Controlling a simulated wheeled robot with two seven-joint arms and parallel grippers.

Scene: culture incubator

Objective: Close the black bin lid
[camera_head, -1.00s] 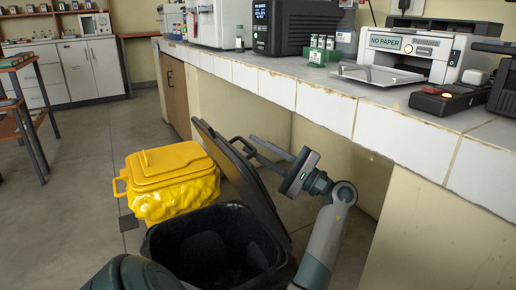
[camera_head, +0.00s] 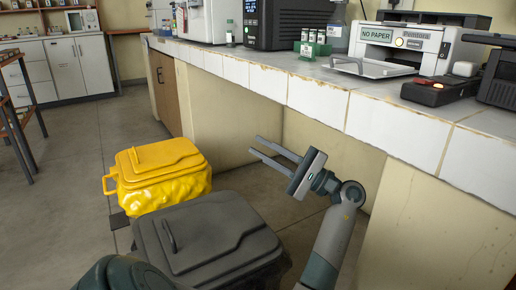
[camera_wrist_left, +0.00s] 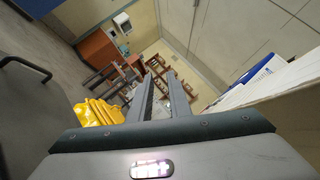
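The black bin lid (camera_head: 222,232) lies flat over the top of the black bin, its handle on the left part, in the head view. It looks shut; its near edge is partly out of frame. Part of the dark lid (camera_wrist_left: 22,105) also shows at the left of the left wrist view. My right gripper is not in view.
A yellow bin (camera_head: 160,178) with a closed lid stands just behind the black bin. A tiled counter (camera_head: 310,100) with a printer (camera_head: 405,50) runs along the right, with an open recess beneath it.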

